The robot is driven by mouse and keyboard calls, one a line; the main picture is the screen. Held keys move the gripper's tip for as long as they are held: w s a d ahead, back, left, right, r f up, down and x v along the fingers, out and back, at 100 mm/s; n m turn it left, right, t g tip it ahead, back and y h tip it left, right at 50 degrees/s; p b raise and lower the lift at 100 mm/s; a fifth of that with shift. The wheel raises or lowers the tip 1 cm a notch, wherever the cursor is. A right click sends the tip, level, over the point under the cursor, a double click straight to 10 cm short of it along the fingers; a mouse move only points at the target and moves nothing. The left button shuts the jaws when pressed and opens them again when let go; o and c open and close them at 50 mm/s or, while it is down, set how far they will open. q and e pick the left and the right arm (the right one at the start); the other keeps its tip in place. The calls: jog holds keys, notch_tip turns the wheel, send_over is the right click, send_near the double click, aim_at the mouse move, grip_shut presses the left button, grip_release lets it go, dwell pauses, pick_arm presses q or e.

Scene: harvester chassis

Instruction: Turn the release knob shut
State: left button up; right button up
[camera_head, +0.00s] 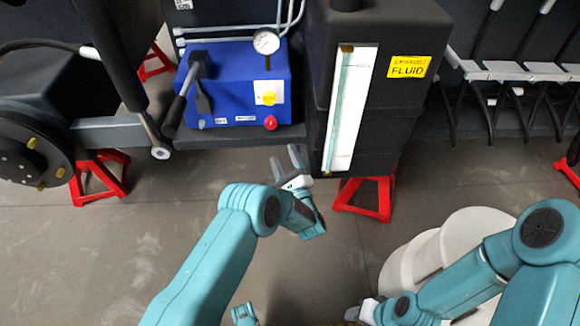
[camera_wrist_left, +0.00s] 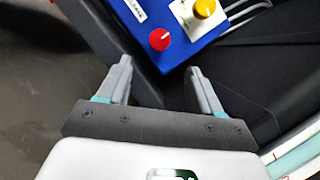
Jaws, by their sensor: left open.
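The blue hand-pump unit (camera_head: 238,95) sits on a dark ledge at upper middle in the head view. A small red knob (camera_head: 271,122) is low on its front face, and a yellow knob (camera_head: 268,97) is just above it. No readable label shows which is the release knob. My left gripper (camera_head: 287,157) is open and empty, below the red knob and apart from it. In the left wrist view, the red knob (camera_wrist_left: 159,40) lies just beyond the gap between the open fingers (camera_wrist_left: 159,70). My right gripper (camera_head: 360,311) is at the bottom right; its fingers are too small to judge.
A round gauge (camera_head: 266,41) stands on the blue unit, with a black lever (camera_head: 190,85) at its left. A black tank (camera_head: 395,120) marked "Exhaust fluid" stands close at the right. Red stands (camera_head: 100,172) are below the chassis. The floor in front is mostly clear.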

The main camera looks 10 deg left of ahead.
pick_arm(q)
jog(key=v, duration=0.5)
jog(key=shift+p, duration=0.35)
